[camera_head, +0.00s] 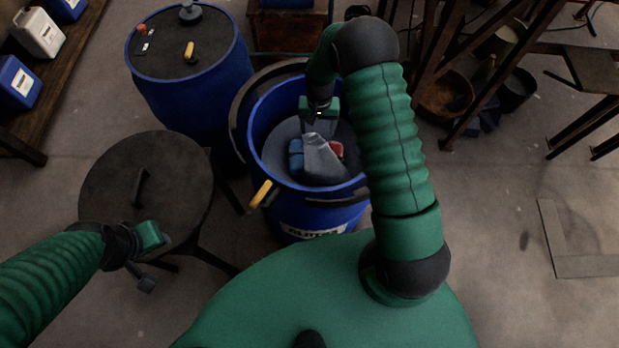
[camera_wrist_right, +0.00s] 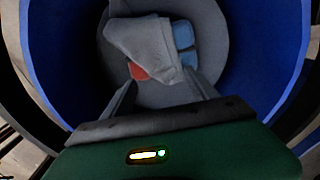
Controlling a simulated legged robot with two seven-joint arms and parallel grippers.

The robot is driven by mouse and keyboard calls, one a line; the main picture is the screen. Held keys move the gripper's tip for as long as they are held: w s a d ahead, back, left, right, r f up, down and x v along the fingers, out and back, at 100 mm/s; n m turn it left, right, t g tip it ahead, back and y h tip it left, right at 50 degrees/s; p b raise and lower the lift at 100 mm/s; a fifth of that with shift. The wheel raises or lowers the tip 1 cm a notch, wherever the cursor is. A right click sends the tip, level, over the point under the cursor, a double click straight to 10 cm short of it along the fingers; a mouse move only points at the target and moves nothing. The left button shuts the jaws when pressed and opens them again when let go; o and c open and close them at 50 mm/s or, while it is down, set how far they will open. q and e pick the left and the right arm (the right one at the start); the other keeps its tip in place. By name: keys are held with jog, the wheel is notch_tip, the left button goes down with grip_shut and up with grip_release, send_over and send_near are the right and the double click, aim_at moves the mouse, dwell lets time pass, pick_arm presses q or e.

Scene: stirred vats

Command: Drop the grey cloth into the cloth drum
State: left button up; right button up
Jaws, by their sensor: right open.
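The blue cloth drum (camera_head: 262,172) stands open in front of me, with a white label on its front. The grey cloth (camera_head: 322,160) is inside it, lying over or beside blue and red cloths. In the right wrist view the grey cloth (camera_wrist_right: 148,42) lies beyond my fingers. My right gripper (camera_head: 319,122) reaches down into the drum above the cloth. Its fingers are spread in the wrist view (camera_wrist_right: 163,95), and nothing shows gripped between them. My left gripper (camera_head: 147,262) is over the near edge of a dark round table; its finger opening is unclear.
The dark round table (camera_head: 105,185) with a black handle stands left of the drum. A closed blue drum (camera_head: 190,95) with a yellow-handled item on its lid stands behind. Rusty racks (camera_head: 480,75) stand at right. The floor at lower right is mostly clear.

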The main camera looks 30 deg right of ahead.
jog(key=shift+o, duration=1.7)
jog(key=shift+d, duration=0.1)
pick_arm(q)
jog(key=r+p, duration=0.1)
jog(key=d+r+p, duration=0.1)
jog(key=shift+r+p, duration=0.35)
jog(key=shift+r, duration=0.05)
pick_arm(e)
notch_tip(320, 180, up, 22)
jog(key=shift+d, duration=0.45)
pick_arm(q)
jog(key=shift+a, duration=0.1)
